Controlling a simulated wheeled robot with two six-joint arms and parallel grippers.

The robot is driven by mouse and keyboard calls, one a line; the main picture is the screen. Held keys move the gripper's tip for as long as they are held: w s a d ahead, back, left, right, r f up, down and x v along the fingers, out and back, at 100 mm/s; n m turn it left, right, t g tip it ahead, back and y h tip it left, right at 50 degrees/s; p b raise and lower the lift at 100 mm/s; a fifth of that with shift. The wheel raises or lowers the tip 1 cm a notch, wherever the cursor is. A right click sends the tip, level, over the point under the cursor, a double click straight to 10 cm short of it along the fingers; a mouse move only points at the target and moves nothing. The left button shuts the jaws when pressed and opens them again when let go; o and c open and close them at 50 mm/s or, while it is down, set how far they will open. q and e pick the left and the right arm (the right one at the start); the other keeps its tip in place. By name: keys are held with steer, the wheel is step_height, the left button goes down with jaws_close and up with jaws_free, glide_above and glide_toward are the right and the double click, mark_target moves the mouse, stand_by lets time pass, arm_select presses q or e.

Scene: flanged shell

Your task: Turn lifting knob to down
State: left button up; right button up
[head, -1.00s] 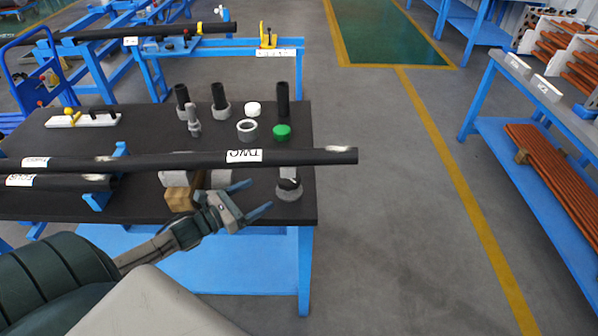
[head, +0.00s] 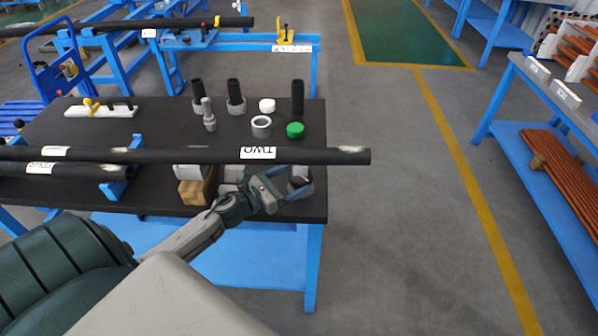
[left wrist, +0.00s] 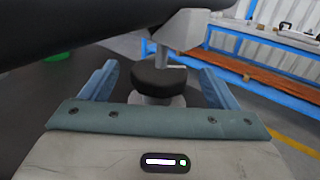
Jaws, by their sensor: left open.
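The lifting knob, a dark round knob on a grey base, shows in the left wrist view (left wrist: 158,79) under a grey support post (left wrist: 184,30). In the head view the fingers partly hide it near the table's front right corner. My left gripper (head: 294,181) is open, its blue fingers on either side of the knob. In the left wrist view the gripper (left wrist: 159,70) shows a gap between each finger and the knob. Whether the fingertips are level with the knob is hard to tell. My right gripper is in neither view.
A long black pipe (head: 210,156) lies across the black table (head: 165,128), just above my left gripper in the picture. A wooden block (head: 197,192), a green cap (head: 295,130), a grey ring (head: 261,126) and dark cylinders are on the table. The floor to the right is clear.

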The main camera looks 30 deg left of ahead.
arm_select(q)
steer(key=shift+p+x, duration=0.5)
steer(key=shift+x, duration=0.55)
steer(key=shift+w+d, duration=0.25)
steer(key=shift+w, duration=0.1)
steer(key=c, duration=0.9)
steer(key=shift+c, duration=0.2)
steer(key=shift+y, duration=0.3)
